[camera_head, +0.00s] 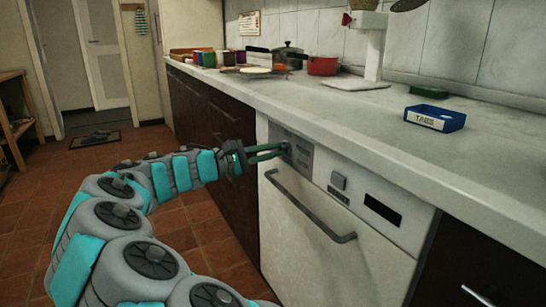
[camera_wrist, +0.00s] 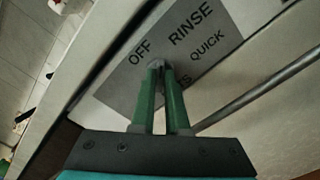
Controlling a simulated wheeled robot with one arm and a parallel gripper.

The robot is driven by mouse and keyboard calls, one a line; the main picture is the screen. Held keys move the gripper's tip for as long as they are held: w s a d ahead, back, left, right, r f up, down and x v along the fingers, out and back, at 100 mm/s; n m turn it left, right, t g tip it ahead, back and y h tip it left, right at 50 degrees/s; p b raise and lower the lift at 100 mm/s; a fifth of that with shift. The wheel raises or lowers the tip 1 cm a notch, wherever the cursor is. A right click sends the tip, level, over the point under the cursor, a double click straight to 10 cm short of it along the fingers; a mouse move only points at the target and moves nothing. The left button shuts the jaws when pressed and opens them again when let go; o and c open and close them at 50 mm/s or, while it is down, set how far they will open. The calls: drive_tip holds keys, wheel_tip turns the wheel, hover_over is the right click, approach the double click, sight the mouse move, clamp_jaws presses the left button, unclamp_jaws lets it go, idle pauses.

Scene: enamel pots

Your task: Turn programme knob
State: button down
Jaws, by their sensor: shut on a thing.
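The white dishwasher (camera_head: 315,235) stands under the counter, its door shut. The grey programme panel (camera_wrist: 125,88) shows OFF, RINSE, QUICK and a label mostly hidden behind my fingers. My gripper (camera_head: 284,148) reaches the left end of the front panel from the left. In the wrist view, the fingertips of my gripper (camera_wrist: 163,72) are closed on the small grey programme knob (camera_wrist: 156,63), just below OFF and RINSE. The fingers hide most of the knob, so I cannot tell which label it points at.
The bar handle (camera_head: 310,208) runs below the panel, near my fingers. A button (camera_head: 339,182) and a dark display (camera_head: 382,210) are to the right.

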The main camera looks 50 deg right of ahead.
drive_tip(key=m+b, duration=0.1)
drive_tip(key=m, duration=0.1)
drive_tip(key=m+b, duration=0.1)
drive_tip(key=shift+s+f+m, duration=0.1)
drive_tip(key=shift+f+m, duration=0.1)
drive_tip(key=shift+m, duration=0.2)
drive_tip(key=m+b, duration=0.4)
drive_tip(key=shift+f, duration=0.15)
drive_tip(key=m+b, duration=0.3)
drive_tip(key=m, duration=0.2)
drive_tip(key=shift+m, duration=0.4)
drive_tip(key=c, duration=0.9)
unclamp_jaws()
